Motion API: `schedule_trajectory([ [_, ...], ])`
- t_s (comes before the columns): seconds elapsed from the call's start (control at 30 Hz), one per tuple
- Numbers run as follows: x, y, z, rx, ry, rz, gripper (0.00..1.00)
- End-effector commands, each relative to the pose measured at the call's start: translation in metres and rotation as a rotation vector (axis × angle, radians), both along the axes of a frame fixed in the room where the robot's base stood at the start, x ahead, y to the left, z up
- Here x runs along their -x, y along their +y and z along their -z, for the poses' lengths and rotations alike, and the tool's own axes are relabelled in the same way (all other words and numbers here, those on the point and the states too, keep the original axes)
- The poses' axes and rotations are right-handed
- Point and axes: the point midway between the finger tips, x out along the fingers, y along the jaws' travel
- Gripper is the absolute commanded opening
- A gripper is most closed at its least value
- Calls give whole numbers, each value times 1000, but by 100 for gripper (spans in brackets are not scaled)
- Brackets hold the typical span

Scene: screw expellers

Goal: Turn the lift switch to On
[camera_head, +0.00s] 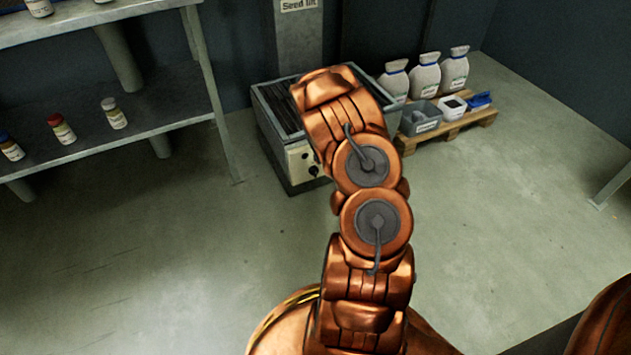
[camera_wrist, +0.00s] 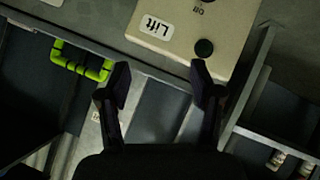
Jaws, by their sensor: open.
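My gripper (camera_wrist: 160,70) is open and empty. In the head view the knob (camera_head: 313,171) shows on the lift's front panel, and my arm hides my gripper.
The grey lift housing (camera_head: 267,108) stands under a column labelled "Seed lift" (camera_head: 298,20). A metal shelf (camera_head: 160,115) with several bottles is at left. A pallet (camera_head: 455,129) with sacks and bins is at right. A yellow-green part (camera_wrist: 83,62) lies left of my gripper.

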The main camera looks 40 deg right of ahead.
Motion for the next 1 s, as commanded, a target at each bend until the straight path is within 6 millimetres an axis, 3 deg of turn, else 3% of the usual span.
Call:
schedule_trajectory([
  [0.03,3,-3,27,-3,-28,-10,65],
  [0.1,2,-4,48,-2,-80,-29,65],
  [0.47,9,11,133,-7,-400,-87,65],
  [0.63,15,23,152,-6,-552,-86,65],
  [1.0,19,31,155,3,-687,-75,65],
])
